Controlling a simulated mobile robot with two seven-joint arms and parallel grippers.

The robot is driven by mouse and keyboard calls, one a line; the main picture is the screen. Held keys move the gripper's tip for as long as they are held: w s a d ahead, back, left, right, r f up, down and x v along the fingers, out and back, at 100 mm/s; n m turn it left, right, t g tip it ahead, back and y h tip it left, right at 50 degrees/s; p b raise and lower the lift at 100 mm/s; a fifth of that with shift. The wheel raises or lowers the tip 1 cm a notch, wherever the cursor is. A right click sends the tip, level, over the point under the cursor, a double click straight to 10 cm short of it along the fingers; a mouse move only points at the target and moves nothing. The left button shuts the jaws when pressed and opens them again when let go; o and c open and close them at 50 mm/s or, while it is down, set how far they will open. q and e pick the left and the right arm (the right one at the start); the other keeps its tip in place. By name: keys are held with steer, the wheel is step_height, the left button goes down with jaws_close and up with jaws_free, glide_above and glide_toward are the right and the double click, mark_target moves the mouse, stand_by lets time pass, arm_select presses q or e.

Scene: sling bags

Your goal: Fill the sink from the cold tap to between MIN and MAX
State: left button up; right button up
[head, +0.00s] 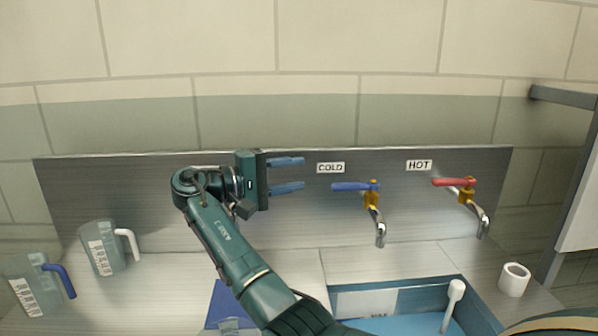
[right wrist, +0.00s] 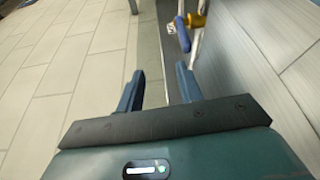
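The cold tap (head: 372,198) has a blue lever pointing left, under a COLD sign (head: 331,168). No stream shows below its spout. The sink (head: 430,298) is partly in view at the bottom, with a blue surface inside; I cannot tell how deep any water is. A white panel in it (head: 362,303) bears lettering too cut off to read surely. My right gripper (head: 288,174) is open and empty, left of the cold lever and apart from it. In the right wrist view the blue lever (right wrist: 183,34) shows beyond the open fingers. My left gripper is not in view.
The hot tap (head: 468,192) with a red lever is at the right. A white-handled tool (head: 453,300) stands in the sink. A white cup (head: 514,280) is right of it. Two clear jugs, one white-handled (head: 105,250) and one blue-handled (head: 35,285), stand at left.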

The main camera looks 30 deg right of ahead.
steer(key=shift+w+a, duration=0.1)
steer(key=shift+a, duration=1.25)
steer(key=shift+f, duration=0.1)
